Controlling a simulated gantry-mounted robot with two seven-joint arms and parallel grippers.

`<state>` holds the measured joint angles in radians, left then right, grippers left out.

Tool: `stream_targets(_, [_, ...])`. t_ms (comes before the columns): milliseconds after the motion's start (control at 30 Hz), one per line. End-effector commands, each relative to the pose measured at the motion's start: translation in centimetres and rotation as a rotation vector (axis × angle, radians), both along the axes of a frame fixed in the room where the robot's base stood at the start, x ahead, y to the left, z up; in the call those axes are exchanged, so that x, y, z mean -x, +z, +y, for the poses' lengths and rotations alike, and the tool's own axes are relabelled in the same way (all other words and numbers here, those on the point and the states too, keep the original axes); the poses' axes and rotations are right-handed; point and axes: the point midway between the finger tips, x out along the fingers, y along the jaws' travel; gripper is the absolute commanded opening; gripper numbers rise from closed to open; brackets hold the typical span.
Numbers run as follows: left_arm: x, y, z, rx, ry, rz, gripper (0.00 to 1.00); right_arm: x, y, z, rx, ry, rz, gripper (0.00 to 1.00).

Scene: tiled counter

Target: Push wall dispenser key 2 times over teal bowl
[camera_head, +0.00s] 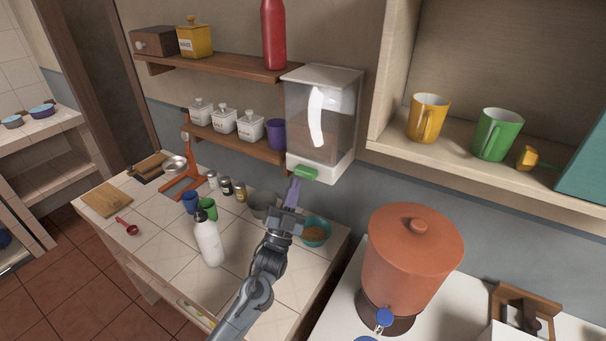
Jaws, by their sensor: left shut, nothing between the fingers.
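The wall dispenser (323,125) is a clear box with a white base, fixed to the wall in the middle of the view. Its green key (306,172) sticks out at the lower front. The teal bowl (314,232) stands on the tiled counter below the dispenser and holds something brown. My left gripper (293,184) is shut and empty, with its purple fingers pointing up. Its tips are just below and left of the green key; I cannot tell whether they touch it. The gripper and wrist stand left of the bowl. My right gripper is not in view.
A grey bowl (262,203) is partly behind my left wrist. A white bottle (208,241), a blue cup (190,203) and a green cup (208,209) stand to the left. A terracotta pot (411,262) stands on the right counter. The lower shelf (237,142) ends beside the dispenser.

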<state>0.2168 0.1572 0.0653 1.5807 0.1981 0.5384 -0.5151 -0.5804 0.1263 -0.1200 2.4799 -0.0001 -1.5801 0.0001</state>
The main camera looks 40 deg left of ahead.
Motion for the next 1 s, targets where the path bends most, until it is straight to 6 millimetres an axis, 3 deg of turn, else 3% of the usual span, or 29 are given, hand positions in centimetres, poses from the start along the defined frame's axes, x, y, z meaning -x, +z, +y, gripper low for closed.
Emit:
stream_targets(433, [3.9, 0.1, -0.4, 0.0, 0.0, 0.001, 0.0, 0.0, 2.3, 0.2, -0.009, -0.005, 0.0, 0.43])
stream_targets(1000, [4.3, 0.0, -0.4, 0.0, 0.0, 0.0, 0.0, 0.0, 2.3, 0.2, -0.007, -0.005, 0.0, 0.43])
